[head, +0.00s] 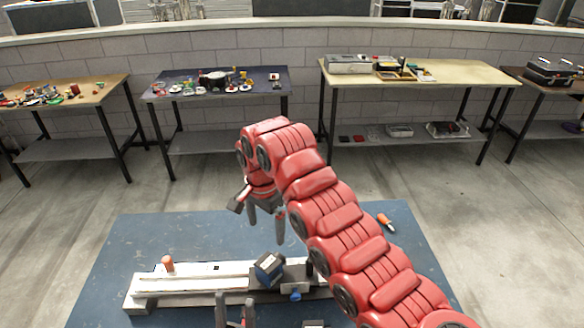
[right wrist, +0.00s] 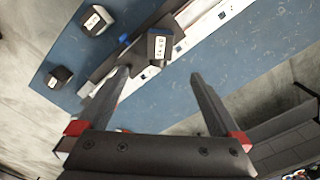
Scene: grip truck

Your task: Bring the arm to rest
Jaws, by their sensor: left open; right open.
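My right arm (head: 335,215) is red and reaches in from the lower right of the head view. Its gripper (head: 265,216) hangs above the blue table (head: 180,235), open and empty. In the right wrist view, its two dark fingers (right wrist: 159,76) are spread apart with nothing between them. My left gripper (head: 235,312) shows at the bottom edge of the head view, its two grey fingers apart. A white rail fixture (head: 200,280) lies on the table, with a dark block (head: 268,268) at its right part. The right arm hides part of the table.
An orange-handled tool (head: 385,221) lies at the table's right edge. Two dark blocks with pale labels, one upper (right wrist: 95,20) and one lower (right wrist: 60,77), lie left of the fixture in the right wrist view. Cluttered benches, including a yellow-topped one (head: 450,75), line the back wall.

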